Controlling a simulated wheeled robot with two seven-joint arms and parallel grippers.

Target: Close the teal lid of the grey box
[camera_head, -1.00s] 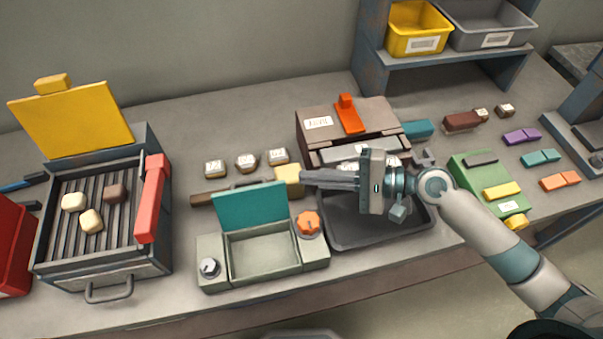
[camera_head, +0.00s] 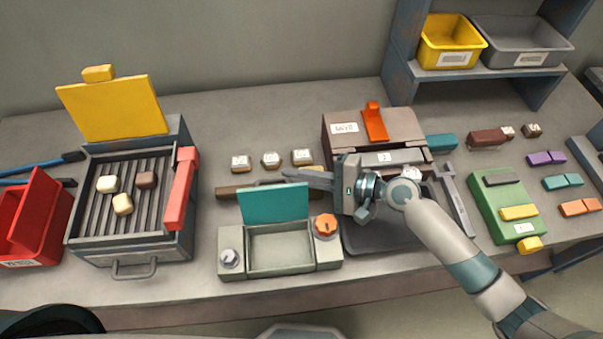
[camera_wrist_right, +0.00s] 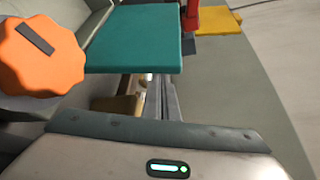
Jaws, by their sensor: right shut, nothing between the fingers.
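The grey box (camera_head: 280,267) stands near the front edge of the bench, with a silver knob (camera_head: 230,259) at its left and an orange knob (camera_head: 326,226) at its right. Its teal lid (camera_head: 273,204) stands up from the back edge, leaning slightly back, and the compartment looks empty. My right gripper (camera_head: 287,174) is shut and empty. Its fingers point left, just behind and above the lid's top right part; I cannot tell if they touch it. The right wrist view shows the lid (camera_wrist_right: 135,42) beside the finger tips, and the orange knob (camera_wrist_right: 42,58). My left gripper is not in view.
Several small labelled blocks (camera_head: 271,159) stand behind the lid, near a brown-handled tool (camera_head: 228,192). A grill (camera_head: 130,205) with a raised yellow lid (camera_head: 115,108) is at left. A dark tray (camera_head: 375,235) and a brown machine (camera_head: 400,122) lie at right, under and behind my arm.

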